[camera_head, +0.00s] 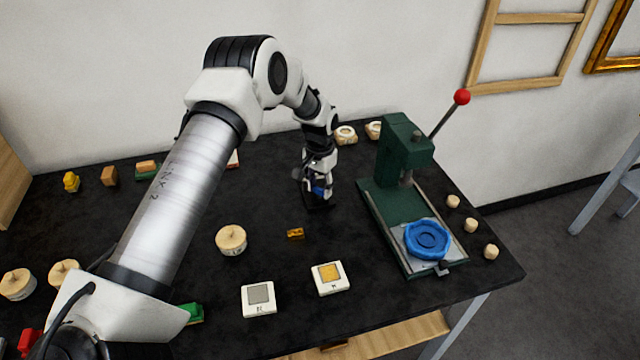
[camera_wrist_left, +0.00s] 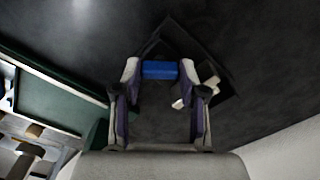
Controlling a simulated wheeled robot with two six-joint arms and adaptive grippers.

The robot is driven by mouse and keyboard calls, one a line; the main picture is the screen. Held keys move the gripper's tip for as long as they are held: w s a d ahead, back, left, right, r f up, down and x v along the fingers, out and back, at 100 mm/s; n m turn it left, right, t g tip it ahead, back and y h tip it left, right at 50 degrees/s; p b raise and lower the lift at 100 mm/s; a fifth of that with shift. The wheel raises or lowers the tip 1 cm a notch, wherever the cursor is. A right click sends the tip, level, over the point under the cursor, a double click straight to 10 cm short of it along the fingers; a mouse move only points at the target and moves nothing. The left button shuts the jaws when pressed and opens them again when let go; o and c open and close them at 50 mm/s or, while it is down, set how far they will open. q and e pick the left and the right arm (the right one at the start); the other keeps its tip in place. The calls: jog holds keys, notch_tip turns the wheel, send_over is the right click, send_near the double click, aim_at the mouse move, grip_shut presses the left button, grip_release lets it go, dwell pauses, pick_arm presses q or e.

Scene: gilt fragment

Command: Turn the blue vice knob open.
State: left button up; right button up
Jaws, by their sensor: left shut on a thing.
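My left gripper (camera_head: 319,182) reaches down to the far middle of the black table. It is shut on a blue knob (camera_head: 319,191), which shows as a blue block (camera_wrist_left: 160,70) between the fingertips in the left wrist view. Below it is a dark, square-edged base (camera_wrist_left: 163,40), probably the vice, with a pale piece (camera_wrist_left: 208,84) beside the right finger. The gripper hides most of the vice in the head view, so its jaw gap cannot be told. My right gripper is not in view.
A green press (camera_head: 403,145) with a red-tipped lever (camera_head: 462,97) and a blue octagonal dish (camera_head: 427,239) stands to the right. A small amber piece (camera_head: 295,233), a round pale box (camera_head: 231,239) and two white square pieces (camera_head: 258,299) (camera_head: 330,278) lie in front.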

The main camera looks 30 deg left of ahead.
pick_arm(q)
jog(key=n, duration=0.3)
jog(key=n+p, duration=0.1)
jog(key=n, duration=0.2)
jog(key=shift+s+f, duration=0.15)
jog(key=shift+s, duration=0.05)
jog(key=n+p, duration=0.1)
jog(key=n, duration=0.5)
jog(key=shift+n+p, duration=0.35)
jog(key=shift+n, duration=0.05)
jog(key=n+p, duration=0.1)
jog(key=n, duration=0.5)
jog(key=n+p, duration=0.2)
jog(key=n, duration=0.4)
jog(key=shift+n, duration=0.3)
jog(key=o, duration=0.9)
jog(key=shift+c, duration=0.2)
jog(key=shift+o, duration=1.4)
jog(key=shift+d, duration=0.1)
jog(key=shift+w, duration=0.15)
